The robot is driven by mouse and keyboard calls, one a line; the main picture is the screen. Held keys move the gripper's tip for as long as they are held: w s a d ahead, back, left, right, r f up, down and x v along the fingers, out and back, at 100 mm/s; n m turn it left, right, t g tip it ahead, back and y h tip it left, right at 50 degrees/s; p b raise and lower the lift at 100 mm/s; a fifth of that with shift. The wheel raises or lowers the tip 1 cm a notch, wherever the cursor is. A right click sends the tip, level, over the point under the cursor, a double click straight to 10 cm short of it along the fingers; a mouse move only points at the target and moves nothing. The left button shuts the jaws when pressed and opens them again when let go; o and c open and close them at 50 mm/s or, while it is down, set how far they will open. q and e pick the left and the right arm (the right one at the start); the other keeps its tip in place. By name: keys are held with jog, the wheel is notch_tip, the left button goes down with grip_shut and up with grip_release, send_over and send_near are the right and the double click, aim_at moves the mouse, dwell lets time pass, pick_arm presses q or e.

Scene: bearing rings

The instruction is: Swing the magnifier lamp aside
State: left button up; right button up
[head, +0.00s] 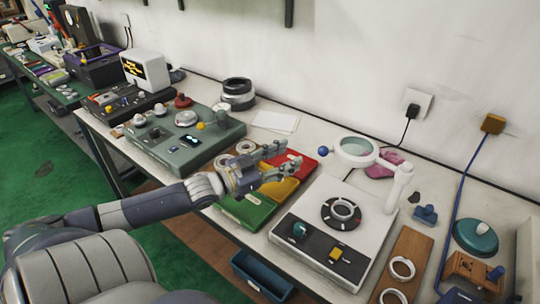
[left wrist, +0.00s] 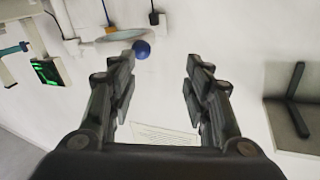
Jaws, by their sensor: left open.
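The magnifier lamp has a round lens (head: 356,149) in a pale ring, a white post (head: 399,188) and a blue ball knob (head: 323,151) on the ring's left side. The lens hangs above the back part of the white device (head: 305,205). My left gripper (head: 290,155) is open and empty, to the left of the knob and apart from it. In the left wrist view the knob (left wrist: 141,49) shows beyond the fingertips, nearer the left finger, and the lens ring (left wrist: 118,35) is seen edge-on. My right gripper is out of view.
Under my left gripper lies a tray (head: 248,209) with green, yellow and red sections. A grey-green unit with knobs (head: 150,146) stands left. Near the post are a pink cloth (head: 397,161), a blue block (head: 425,215) and a wooden board with rings (head: 410,250). The wall is close behind.

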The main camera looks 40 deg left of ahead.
pick_arm(q)
jog(key=p+v, duration=0.1)
jog(key=v, duration=0.1)
jog(key=p+v, duration=0.2)
jog(key=shift+a+r, duration=0.1)
jog(key=shift+a, duration=0.25)
jog(key=shift+w, duration=0.1)
